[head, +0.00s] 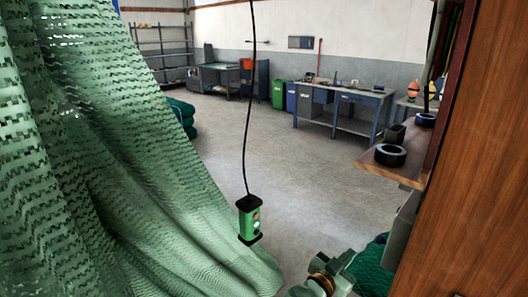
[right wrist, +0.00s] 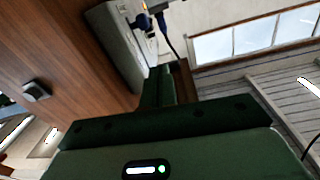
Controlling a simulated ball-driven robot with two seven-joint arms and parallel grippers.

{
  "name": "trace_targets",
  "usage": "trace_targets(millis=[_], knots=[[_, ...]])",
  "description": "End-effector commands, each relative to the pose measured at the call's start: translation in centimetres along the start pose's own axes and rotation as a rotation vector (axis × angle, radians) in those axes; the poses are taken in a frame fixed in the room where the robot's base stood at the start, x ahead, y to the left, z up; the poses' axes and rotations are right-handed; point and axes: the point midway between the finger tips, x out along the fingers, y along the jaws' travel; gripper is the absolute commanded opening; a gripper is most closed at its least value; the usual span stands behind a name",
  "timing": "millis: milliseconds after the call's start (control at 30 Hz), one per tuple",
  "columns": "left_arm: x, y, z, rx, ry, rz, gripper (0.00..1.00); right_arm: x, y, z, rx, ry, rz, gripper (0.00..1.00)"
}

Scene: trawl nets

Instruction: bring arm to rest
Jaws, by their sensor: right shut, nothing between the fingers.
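My right gripper (head: 333,262) shows at the bottom of the head view, right of centre, pale green with a gold-coloured ring behind it. It is shut and holds nothing. In the right wrist view its dark green fingers (right wrist: 166,84) are together, pointing up the picture past a wooden panel. My left arm and gripper are in neither view.
A green control pendant (head: 249,220) hangs on a black cable left of my right gripper. A green net (head: 90,150) fills the left. A wooden panel (head: 480,170) stands close on the right, beside a wooden shelf (head: 400,168) with black rolls. The middle floor is clear.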

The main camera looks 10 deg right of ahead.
Motion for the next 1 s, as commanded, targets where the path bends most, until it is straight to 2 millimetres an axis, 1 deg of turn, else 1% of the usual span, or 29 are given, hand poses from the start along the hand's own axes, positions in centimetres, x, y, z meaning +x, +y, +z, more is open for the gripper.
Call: trace_targets(millis=[67,100,133,167,200,267,300,367,400,467,500,567,600,667,700,767,800,833,867,900,967,1000], knots=[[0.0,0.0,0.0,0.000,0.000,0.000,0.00,-0.3,-2.5,-0.5,0.078,0.038,-0.138,0.00],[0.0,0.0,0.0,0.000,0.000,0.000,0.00,-0.8,-4.4,-0.6,0.111,0.053,-0.251,0.00],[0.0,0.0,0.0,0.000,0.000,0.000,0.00,-1.4,-5.8,-0.2,0.124,0.055,-0.350,0.00],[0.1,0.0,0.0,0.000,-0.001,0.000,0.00,-2.3,-7.0,1.1,0.122,0.037,-0.455,0.00],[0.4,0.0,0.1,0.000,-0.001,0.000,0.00,-4.0,-7.7,4.3,0.093,-0.020,-0.596,0.00],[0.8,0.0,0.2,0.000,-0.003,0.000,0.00,-6.7,-7.4,9.3,0.033,-0.131,-0.744,0.00],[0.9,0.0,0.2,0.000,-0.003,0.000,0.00,-8.3,-6.6,12.4,-0.011,-0.209,-0.812,0.00],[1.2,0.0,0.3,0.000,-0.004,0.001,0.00,-10.7,-4.7,16.9,-0.082,-0.327,-0.887,0.00],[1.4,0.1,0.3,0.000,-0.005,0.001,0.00,-12.2,-3.0,19.8,-0.132,-0.404,-0.921,0.00],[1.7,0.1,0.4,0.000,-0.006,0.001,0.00,-14.4,0.0,23.9,-0.211,-0.521,-0.957,0.00],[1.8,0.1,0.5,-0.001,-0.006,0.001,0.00,-15.8,2.3,26.4,-0.264,-0.596,-0.971,0.00],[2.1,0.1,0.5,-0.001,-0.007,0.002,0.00,-18.0,6.0,29.9,-0.347,-0.707,-0.983,0.00],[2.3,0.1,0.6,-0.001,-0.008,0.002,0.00,-19.4,8.8,31.9,-0.405,-0.775,-0.985,0.00],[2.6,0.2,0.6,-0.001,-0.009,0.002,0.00,-21.4,13.1,34.8,-0.494,-0.874,-0.981,0.00],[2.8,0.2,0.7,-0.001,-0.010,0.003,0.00,-22.8,16.2,36.4,-0.552,-0.936,-0.976,0.00],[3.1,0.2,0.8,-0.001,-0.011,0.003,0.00,-24.8,20.9,38.5,-0.645,-1.022,-0.964,0.00],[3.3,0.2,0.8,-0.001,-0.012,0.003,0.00,-26.1,24.2,39.6,-0.707,-1.076,-0.956,0.00],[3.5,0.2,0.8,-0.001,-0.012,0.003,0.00,-27.1,26.7,40.4,-0.755,-1.112,-0.953,0.00],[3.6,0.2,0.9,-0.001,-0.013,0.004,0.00,-28.0,29.1,41.0,-0.801,-1.145,-0.949,0.00],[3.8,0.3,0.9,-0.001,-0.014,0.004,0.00,-29.1,32.2,41.6,-0.859,-1.180,-0.949,0.00],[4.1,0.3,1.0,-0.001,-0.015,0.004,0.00,-30.8,36.3,42.2,-0.927,-1.227,-0.948,0.00],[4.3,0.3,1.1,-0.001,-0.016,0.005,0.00,-31.8,38.7,42.4,-0.955,-1.253,-0.945,0.00]])
